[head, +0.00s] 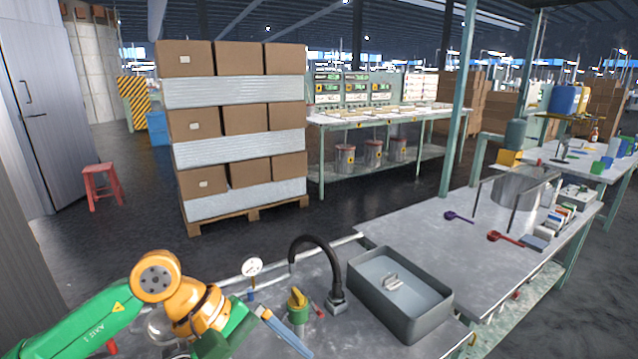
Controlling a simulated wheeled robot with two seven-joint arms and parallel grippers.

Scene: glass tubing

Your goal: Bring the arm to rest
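A green and orange jointed arm (155,275) comes in from the lower left and reaches over the near metal bench (345,335). Its orange joints are bent, and its green far part runs off the bottom edge. I cannot make out gripper fingers on it. A blue-grey bar (285,332) shows beside its green end; I cannot tell whether the two touch. No right arm or right gripper shows.
A grey sink basin (430,318), a black curved tap (337,275), a green and yellow fitting (297,306) and a dial gauge (252,267) stand close by. A bench (420,235) with ladles adjoins at right. Stacked boxes (238,117) stand behind; dark floor lies between.

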